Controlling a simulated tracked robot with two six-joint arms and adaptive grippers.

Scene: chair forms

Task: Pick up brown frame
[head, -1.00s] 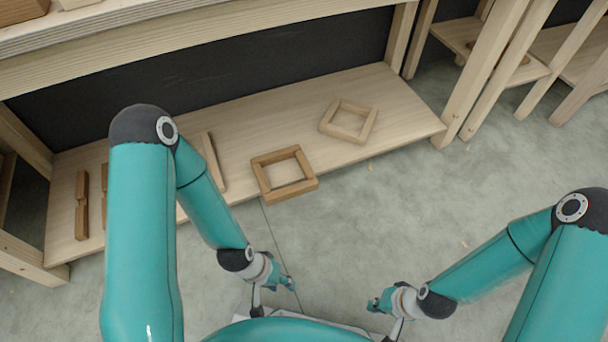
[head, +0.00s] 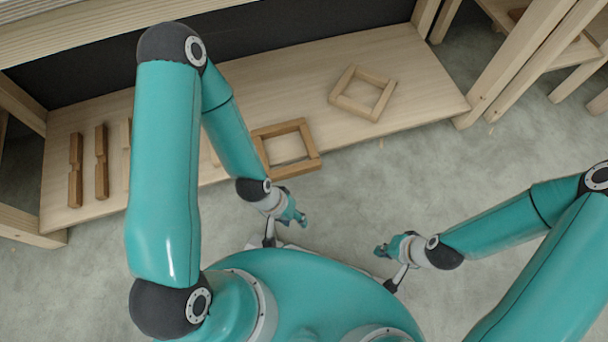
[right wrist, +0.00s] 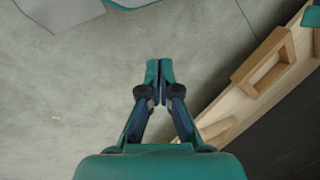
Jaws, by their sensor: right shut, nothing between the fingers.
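The brown frame (head: 313,146), a square wooden ring, lies flat at the front edge of the low shelf. My left forearm covers its left corner in the head view. A brown frame also shows at the right of the right wrist view (right wrist: 258,52), apart from the gripper. My left gripper (head: 299,217) is below the frame in the head view, apart from it; its fingers are too small to read. My right gripper (head: 381,250) is further right over the floor. In the right wrist view the right gripper's fingers (right wrist: 159,72) are together and empty.
A paler wooden frame (head: 354,107) lies behind and right of the brown one on the shelf board (head: 425,92). Several wooden pieces, such as one bar (head: 101,165), lie at the left. A shelf post (head: 510,62) stands right. The floor (head: 390,185) in front is clear.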

